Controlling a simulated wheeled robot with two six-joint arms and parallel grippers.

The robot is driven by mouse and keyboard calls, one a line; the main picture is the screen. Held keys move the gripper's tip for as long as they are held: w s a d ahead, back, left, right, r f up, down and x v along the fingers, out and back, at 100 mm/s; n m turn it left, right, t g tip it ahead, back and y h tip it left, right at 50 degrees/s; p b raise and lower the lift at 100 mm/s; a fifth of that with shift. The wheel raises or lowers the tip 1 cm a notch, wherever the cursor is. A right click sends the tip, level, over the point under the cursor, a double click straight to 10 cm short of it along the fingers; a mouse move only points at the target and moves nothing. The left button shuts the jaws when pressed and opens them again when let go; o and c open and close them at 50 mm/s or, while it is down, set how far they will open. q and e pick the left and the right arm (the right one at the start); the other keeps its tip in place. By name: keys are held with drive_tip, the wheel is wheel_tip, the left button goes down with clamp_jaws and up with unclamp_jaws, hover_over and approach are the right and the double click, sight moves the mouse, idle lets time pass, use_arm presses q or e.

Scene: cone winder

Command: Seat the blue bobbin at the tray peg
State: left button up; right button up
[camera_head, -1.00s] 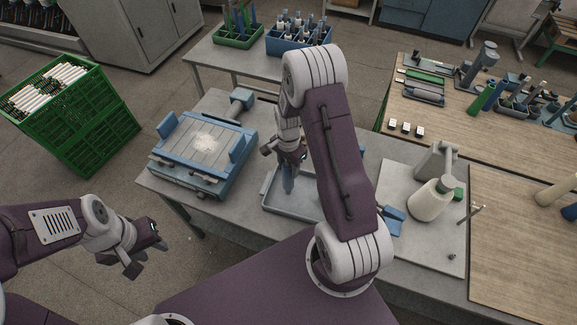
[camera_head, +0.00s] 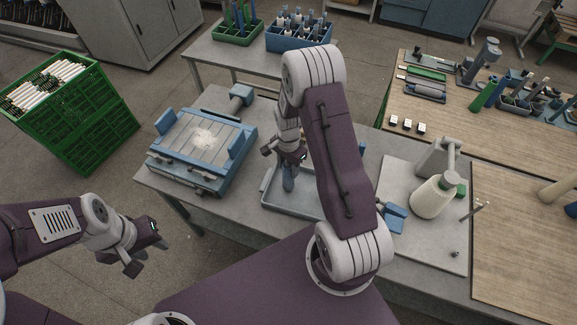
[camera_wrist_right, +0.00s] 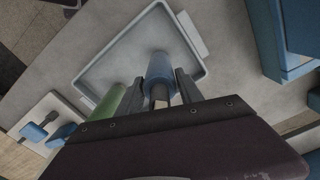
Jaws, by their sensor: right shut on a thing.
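The blue bobbin (camera_head: 288,180) hangs below my right gripper (camera_head: 287,160), over the grey tray (camera_head: 267,190) on the bench. In the right wrist view the bobbin (camera_wrist_right: 158,68) sits between the two dark fingers of the right gripper (camera_wrist_right: 159,88), which is shut on it. The tray's pale rim (camera_wrist_right: 124,36) surrounds the bobbin's far end there. The tray peg is hidden, and I cannot tell whether the bobbin touches it or the tray floor. My left gripper (camera_head: 148,250) is empty and open, away from the bench at the lower left.
A green cylinder (camera_wrist_right: 110,104) shows beside the right gripper in the wrist view. A blue-grey fixture (camera_head: 203,145) stands left of the tray. My right arm hides part of the tray.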

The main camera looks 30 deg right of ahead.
drive_tip(key=shift+f, duration=0.15)
drive_tip(key=o, duration=1.3)
drive_tip(key=shift+r, duration=0.45)
wheel_tip(320, 180, up, 8)
drive_tip(key=shift+r+b, duration=0.1)
drive_tip(key=shift+b, duration=0.6)
